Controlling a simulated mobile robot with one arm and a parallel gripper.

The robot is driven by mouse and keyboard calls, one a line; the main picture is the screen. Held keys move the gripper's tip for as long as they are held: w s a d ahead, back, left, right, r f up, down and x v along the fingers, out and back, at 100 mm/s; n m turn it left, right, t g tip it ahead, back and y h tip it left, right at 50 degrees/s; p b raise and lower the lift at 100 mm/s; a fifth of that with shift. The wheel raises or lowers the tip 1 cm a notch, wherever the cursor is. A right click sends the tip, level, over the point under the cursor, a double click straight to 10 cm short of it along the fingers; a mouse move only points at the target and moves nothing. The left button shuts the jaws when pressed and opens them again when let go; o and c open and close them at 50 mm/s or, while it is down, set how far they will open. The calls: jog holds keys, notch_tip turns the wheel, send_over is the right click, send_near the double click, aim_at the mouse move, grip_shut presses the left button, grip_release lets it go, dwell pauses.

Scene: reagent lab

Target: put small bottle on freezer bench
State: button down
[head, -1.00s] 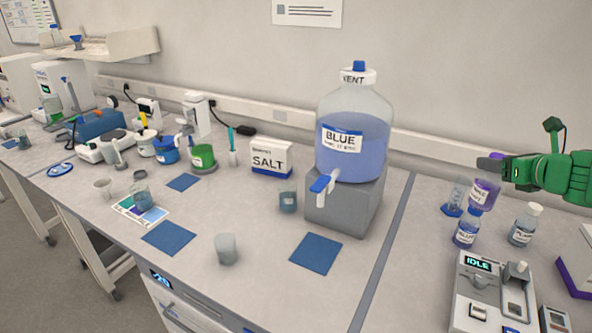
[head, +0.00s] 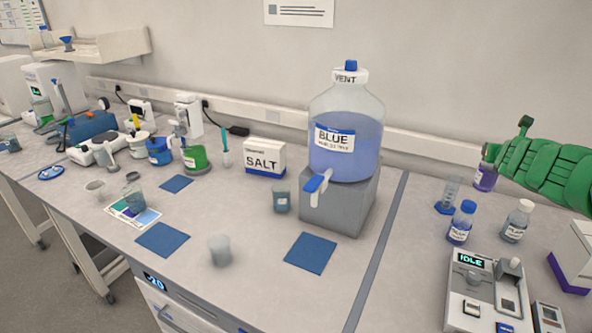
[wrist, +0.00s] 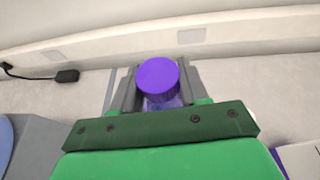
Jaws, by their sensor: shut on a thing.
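A small bottle with purple contents and label (head: 484,177) is at the right in the head view, partly hidden by my green gripper (head: 492,156). In the wrist view its purple cap (wrist: 158,77) sits between the two grey fingers of my gripper (wrist: 155,90), which are shut on it. The bottle is upright or nearly so; whether its base touches the bench (head: 405,270) I cannot tell. I cannot tell which bench is the freezer bench.
A blue-capped bottle (head: 461,222), a white-capped bottle (head: 517,221) and a small cylinder (head: 449,195) stand near my gripper. An instrument reading IDLE (head: 478,290) is in front. A large blue carboy (head: 345,140) stands on a grey block (head: 335,205). Blue mats (head: 310,253) lie on the bench.

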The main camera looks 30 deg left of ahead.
jog(key=s+a+r+n+y, duration=0.1)
jog(key=s+a+r, duration=0.3)
jog(key=a+r, duration=0.6)
jog(key=s+a+r, duration=0.4)
jog(key=a+r, duration=0.4)
jog(key=a, duration=0.4)
jog(key=s+a+r+n+g+y, duration=0.1)
jog(key=s+a+r+n+y, duration=0.25)
jog(key=s+a+r, duration=1)
jog(key=s+a+f+n+g+y, duration=0.2)
jog(key=s+a+f, duration=0.5)
jog(key=a+f, duration=0.3)
jog(key=s+a+f+n+y, duration=0.1)
jog(key=s+f, duration=0.3)
jog(key=f, duration=0.4)
jog(key=s+a+f+g, duration=0.1)
jog(key=s+f, duration=0.3)
jog(key=f, duration=0.3)
jog(key=s+a+f+n+y, duration=0.1)
jog(key=s+a+f, duration=0.15)
jog(key=f, duration=0.55)
jog(key=w+a+f, duration=0.8)
jog(key=a+f, duration=0.1)
jog(key=f, duration=0.3)
jog(key=shift+w+a+f, duration=0.15)
jog(key=shift+w+f, duration=0.1)
jog(key=shift+w, duration=0.05)
